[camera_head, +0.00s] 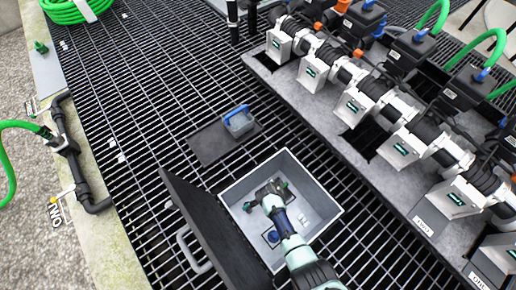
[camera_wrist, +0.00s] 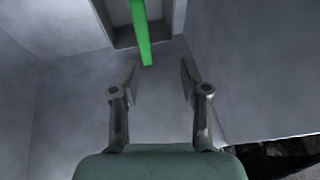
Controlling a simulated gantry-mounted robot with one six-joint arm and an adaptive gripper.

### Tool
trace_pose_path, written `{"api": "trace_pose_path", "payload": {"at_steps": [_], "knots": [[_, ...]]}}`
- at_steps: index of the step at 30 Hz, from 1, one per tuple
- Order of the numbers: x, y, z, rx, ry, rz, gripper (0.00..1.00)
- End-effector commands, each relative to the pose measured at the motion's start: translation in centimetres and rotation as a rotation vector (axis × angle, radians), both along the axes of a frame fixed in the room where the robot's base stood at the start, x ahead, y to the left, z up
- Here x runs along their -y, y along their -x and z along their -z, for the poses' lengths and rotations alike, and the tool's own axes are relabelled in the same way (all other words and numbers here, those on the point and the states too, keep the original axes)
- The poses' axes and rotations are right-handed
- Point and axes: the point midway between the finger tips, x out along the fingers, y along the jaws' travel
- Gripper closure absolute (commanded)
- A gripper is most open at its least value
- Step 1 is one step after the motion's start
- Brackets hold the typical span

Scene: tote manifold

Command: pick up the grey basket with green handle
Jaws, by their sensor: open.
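The grey basket with the green handle shows at the top of the wrist view (camera_wrist: 164,33), with its green handle (camera_wrist: 141,32) running down over it. It lies inside the open grey tote (camera_head: 326,209), and in the head view my arm hides most of it. My gripper (camera_wrist: 159,75) is open, with nothing between its fingers. The end of the green handle appears just beyond the fingertips, left of the middle of the gap. In the head view my gripper (camera_head: 268,190) is down inside the tote.
The tote's dark lid (camera_head: 215,232) stands open at its left. A grey basket with a blue handle (camera_head: 238,121) stands on the grating outside. A manifold bench (camera_head: 345,130) runs along the right. Tote walls surround my gripper.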

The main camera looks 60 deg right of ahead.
Motion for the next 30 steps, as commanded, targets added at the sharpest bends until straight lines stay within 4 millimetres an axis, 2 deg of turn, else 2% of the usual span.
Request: {"api": "trace_pose_path", "payload": {"at_steps": [1, 5, 10, 14, 22, 30], "knots": [[0.0, 0.4, 0.8, -0.003, -0.003, 0.01, 0.54], [0.0, 0.4, 0.8, -0.002, -0.004, 0.014, 0.54], [0.8, 0.4, 2.9, -0.003, -0.004, 0.013, 0.54], [1.1, 0.3, 3.0, -0.002, -0.003, 0.012, 0.54], [2.8, 0.5, 7.4, -0.001, -0.003, 0.013, 0.54], [3.1, 0.5, 7.6, -0.002, -0.004, 0.011, 0.54]]}}
